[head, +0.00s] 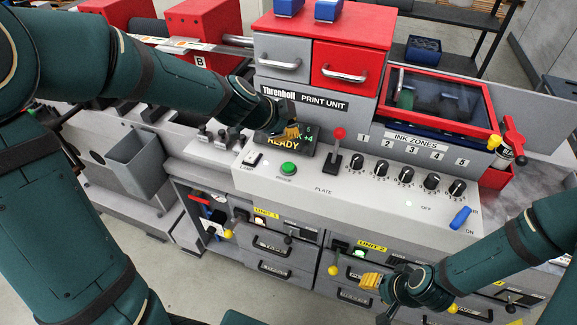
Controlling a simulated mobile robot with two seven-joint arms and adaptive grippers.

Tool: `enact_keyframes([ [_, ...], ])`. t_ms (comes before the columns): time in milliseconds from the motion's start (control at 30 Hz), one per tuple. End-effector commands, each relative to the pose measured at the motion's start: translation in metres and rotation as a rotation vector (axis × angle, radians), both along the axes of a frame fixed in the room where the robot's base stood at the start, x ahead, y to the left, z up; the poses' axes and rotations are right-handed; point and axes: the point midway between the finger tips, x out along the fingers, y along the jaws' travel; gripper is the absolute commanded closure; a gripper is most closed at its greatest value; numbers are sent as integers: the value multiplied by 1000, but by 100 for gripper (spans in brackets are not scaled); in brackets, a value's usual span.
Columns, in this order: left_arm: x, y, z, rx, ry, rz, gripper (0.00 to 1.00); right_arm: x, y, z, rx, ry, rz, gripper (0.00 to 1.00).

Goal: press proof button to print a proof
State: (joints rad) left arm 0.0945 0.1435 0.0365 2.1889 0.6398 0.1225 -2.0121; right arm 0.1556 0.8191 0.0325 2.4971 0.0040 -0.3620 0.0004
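A round green button (288,168) sits on the light grey console. The small label below it is too blurred to read for certain. My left gripper (291,131) reaches in from the left. Its yellow fingertips are together and empty, in front of the dark display (283,143) that reads READY. In the picture the fingertips are above the green button and apart from it. The gripper hides part of the display. My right gripper (371,281) is at the lower right, in front of the drawers, with its yellow fingertips together and empty.
A red-knobbed lever (337,137) stands just right of the button. Black ink zone knobs (381,168) line the console farther right, with a blue switch (460,217) at its end.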

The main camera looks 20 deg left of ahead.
Motion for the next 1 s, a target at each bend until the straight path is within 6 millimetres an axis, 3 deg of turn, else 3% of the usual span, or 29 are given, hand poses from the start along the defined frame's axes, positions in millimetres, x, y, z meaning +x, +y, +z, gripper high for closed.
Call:
enact_keyframes([
  [600,0,0,-75,0,1,-1,100,-1,3,-78,-11,8,2,53],
  [1000,0,0,-82,-1,0,1,100,-3,4,-88,-11,14,7,53],
])
